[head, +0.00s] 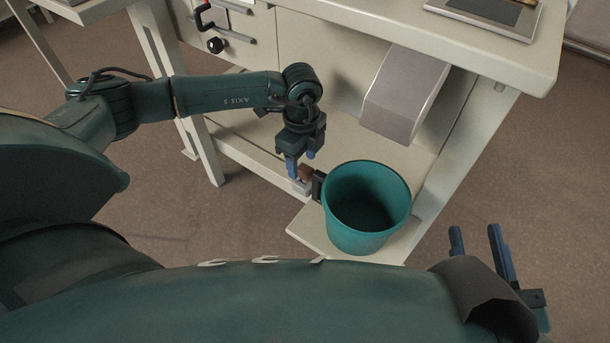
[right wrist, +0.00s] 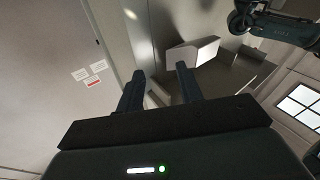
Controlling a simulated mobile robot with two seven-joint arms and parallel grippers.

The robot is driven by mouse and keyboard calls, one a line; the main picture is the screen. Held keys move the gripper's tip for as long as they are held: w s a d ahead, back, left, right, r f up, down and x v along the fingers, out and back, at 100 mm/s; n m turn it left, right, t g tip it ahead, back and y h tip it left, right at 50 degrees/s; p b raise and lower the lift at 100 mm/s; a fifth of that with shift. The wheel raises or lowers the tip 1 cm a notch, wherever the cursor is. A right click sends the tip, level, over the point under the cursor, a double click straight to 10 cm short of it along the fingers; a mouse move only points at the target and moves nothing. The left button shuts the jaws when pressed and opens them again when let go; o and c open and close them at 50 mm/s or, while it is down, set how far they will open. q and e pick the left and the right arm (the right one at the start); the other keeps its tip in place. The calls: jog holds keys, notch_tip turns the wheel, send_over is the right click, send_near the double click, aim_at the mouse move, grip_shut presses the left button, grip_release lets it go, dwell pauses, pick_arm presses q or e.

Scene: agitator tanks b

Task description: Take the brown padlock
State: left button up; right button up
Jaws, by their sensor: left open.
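The brown padlock appears to be the small brown block (head: 305,173) low on the bench's lower shelf, just left of the teal bin. It is small and partly hidden by my left gripper. My left gripper (head: 301,164) points down directly over it with its blue fingers open. The left finger comes down at the block's left side; I cannot tell whether it touches. My right gripper (head: 478,240) is open and empty at the lower right, away from the bench. Its open fingers also show in the right wrist view (right wrist: 160,85).
The teal bin (head: 365,232) stands empty on the lower shelf (head: 300,222), close to my left gripper. A dark piece (head: 318,186) and a pale piece (head: 301,188) sit beside the brown block. A grey sloped box (head: 405,95) is under the bench top (head: 450,45). The floor at right is clear.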

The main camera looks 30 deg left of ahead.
aim_at(305, 168)
pick_arm(q)
jog(key=f, duration=0.1)
jog(key=f+b, duration=0.2)
jog(key=f, duration=0.1)
jog(key=shift+w+d+f, duration=0.1)
jog(key=shift+w+d, duration=0.1)
jog(key=shift+w, duration=0.15)
jog(key=shift+f, duration=0.3)
jog(key=c, duration=1.1)
pick_arm(e)
jog(key=shift+a+f, duration=0.1)
jog(key=shift+a, duration=0.1)
